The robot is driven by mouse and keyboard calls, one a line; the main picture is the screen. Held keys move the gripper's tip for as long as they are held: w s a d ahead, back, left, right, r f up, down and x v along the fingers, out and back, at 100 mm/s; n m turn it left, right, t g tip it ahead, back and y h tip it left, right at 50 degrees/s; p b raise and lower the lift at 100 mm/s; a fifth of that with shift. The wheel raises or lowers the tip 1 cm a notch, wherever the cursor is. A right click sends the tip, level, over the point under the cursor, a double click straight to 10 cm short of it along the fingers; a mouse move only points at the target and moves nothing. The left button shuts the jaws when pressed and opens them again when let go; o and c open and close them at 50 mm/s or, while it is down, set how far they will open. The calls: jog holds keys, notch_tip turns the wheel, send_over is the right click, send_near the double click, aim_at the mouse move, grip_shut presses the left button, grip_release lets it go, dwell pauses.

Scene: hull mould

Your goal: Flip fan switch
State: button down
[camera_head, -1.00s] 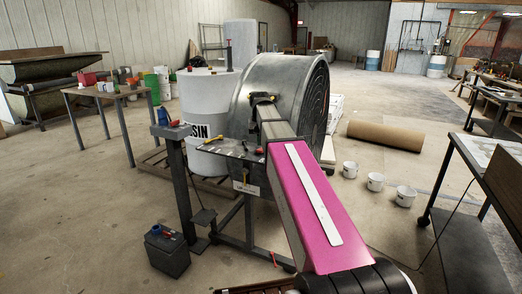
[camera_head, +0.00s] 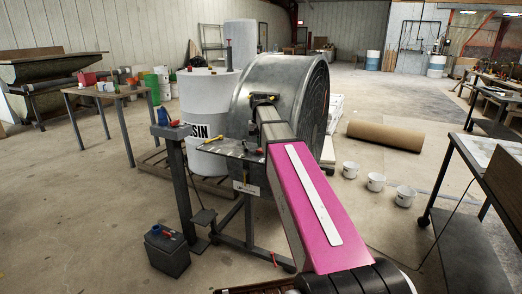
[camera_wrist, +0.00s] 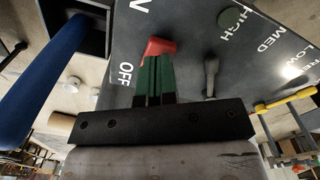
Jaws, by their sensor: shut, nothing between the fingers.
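In the wrist view a grey control panel (camera_wrist: 190,30) carries the red fan switch (camera_wrist: 158,47), between the partly cut-off "ON" marking and the "OFF" marking. My gripper (camera_wrist: 155,62), with green fingers, is shut and empty. Its tips are right at the red switch and overlap its lower edge; I cannot tell if they touch. A grey toggle lever (camera_wrist: 211,75) stands to the right, below the HIGH, MED and LOW markings. In the head view the big round metal fan (camera_head: 285,95) stands behind the panel, and my arm hides part of it.
A blue handle (camera_wrist: 45,75) lies close on the left in the wrist view, and a yellow-handled tool (camera_wrist: 288,99) on the right. In the head view a white resin drum (camera_head: 205,95) is behind the stand. White buckets (camera_head: 376,182) stand on the floor to the right.

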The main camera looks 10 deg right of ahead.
aim_at(260, 150)
jog(key=shift+f, duration=1)
dwell(0.5)
jog(key=shift+r, duration=3.55)
